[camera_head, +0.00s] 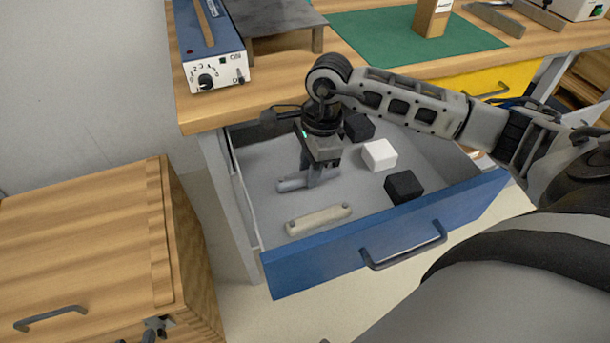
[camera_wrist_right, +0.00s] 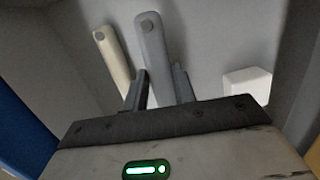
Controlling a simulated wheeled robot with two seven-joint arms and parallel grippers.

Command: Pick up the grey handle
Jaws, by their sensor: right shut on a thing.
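The grey handle (camera_head: 293,184) lies in the open blue-fronted drawer (camera_head: 357,241), with its left end showing past my right gripper (camera_head: 318,178). My right gripper reaches down into the drawer and is shut on the grey handle. In the right wrist view the grey handle (camera_wrist_right: 155,50) stands between the two fingers of my right gripper (camera_wrist_right: 160,90); its lower part is hidden by the gripper. A cream handle (camera_head: 318,220) lies beside it, nearer the drawer front, and also shows in the right wrist view (camera_wrist_right: 112,58). My left gripper is not in view.
A white block (camera_head: 379,155) and two black blocks (camera_head: 403,187) (camera_head: 358,127) lie to the right in the drawer. The wooden tabletop (camera_head: 260,93) overhangs the drawer's back. A wooden cabinet (camera_head: 90,240) stands at the left.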

